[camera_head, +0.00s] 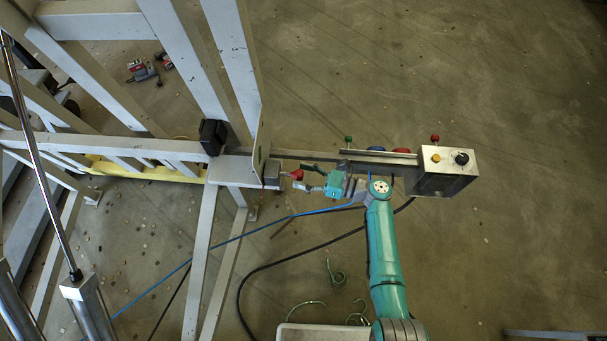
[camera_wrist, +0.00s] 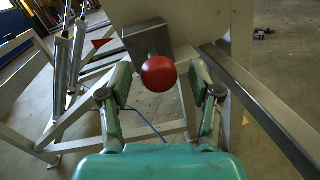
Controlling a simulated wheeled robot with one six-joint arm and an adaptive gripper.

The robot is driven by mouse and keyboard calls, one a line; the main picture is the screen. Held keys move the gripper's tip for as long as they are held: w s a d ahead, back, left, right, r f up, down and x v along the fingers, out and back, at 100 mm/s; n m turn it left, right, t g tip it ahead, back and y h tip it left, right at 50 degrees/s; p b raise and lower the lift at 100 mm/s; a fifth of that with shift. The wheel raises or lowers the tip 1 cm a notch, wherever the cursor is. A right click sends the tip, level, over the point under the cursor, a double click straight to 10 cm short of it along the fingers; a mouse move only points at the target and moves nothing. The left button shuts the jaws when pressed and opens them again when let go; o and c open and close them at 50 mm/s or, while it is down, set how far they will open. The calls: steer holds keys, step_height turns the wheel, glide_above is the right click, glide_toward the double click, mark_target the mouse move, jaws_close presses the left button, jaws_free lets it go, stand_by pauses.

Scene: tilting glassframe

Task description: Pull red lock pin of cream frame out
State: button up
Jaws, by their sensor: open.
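The lock pin shows its round red head (camera_wrist: 159,74) in the wrist view, in front of a grey metal block (camera_wrist: 148,40) on the cream frame (camera_wrist: 205,20). In the head view the red head (camera_head: 297,175) sits just right of the frame's upright plate (camera_head: 262,145). My gripper (camera_wrist: 166,82) is open, with one finger on each side of the red head. A gap shows between each finger and the head. In the head view my gripper (camera_head: 309,182) points left at the pin.
A control box (camera_head: 442,171) with a yellow button and black knob stands to the right on a rail. A red pennant (camera_wrist: 101,43) shows left of the pin. Blue and black cables (camera_head: 240,290) cross the floor. Open floor lies beyond the rail.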

steer(key=v, duration=1.2)
